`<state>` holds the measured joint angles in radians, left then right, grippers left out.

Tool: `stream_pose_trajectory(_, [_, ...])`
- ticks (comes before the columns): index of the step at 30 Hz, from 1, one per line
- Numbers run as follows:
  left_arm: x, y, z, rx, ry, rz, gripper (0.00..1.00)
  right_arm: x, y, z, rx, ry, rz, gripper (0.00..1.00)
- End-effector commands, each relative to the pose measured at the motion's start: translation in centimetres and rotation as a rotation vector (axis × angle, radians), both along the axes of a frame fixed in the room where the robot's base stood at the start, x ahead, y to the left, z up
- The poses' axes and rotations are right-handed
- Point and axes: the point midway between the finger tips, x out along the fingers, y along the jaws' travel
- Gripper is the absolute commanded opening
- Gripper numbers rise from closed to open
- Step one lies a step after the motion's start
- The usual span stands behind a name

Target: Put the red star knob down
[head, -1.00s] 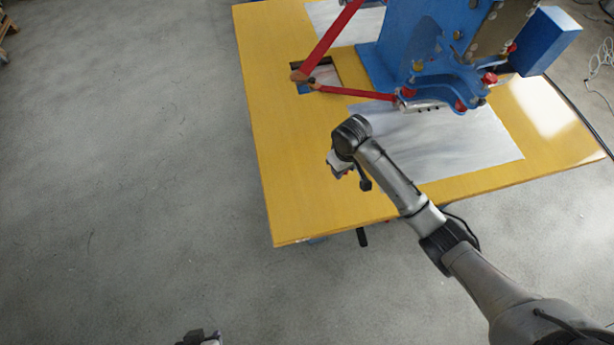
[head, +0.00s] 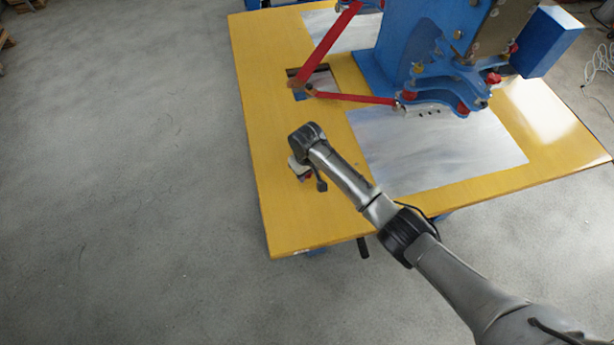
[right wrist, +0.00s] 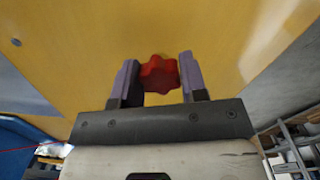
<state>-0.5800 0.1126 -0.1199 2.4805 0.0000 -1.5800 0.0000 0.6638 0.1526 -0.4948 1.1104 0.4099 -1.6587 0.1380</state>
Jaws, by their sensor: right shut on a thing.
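The red star knob (right wrist: 158,73) is between the two fingers of my right gripper (right wrist: 155,78) in the right wrist view. The gripper is shut on it. In the head view my right gripper (head: 303,170) is over the bare left front part of the yellow table top (head: 290,220). The knob is mostly hidden under the wrist there. I cannot tell how high the knob is above the table, or whether it touches it. My left gripper is out of view.
A blue machine (head: 400,45) with red levers (head: 350,97) stands at the back of the table. A grey sheet (head: 430,150) lies to the right of my right gripper. A rectangular opening (head: 318,80) is behind it. The table's left strip is clear.

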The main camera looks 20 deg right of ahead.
Motion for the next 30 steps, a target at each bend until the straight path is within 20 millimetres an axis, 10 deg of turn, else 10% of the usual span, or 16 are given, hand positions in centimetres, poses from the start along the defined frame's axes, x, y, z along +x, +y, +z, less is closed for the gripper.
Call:
stream_pose_trajectory(18, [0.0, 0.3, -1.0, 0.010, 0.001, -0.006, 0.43, -0.1, 0.0, -3.0, 0.001, 0.001, 0.000, 0.19])
stream_pose_trajectory(19, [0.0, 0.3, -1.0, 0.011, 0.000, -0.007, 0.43, -0.1, 0.0, -3.0, 0.001, 0.000, 0.000, 0.41])
stream_pose_trajectory(30, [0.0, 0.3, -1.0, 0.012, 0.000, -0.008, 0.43, -0.1, 0.0, -3.0, 0.000, 0.001, 0.000, 0.65])
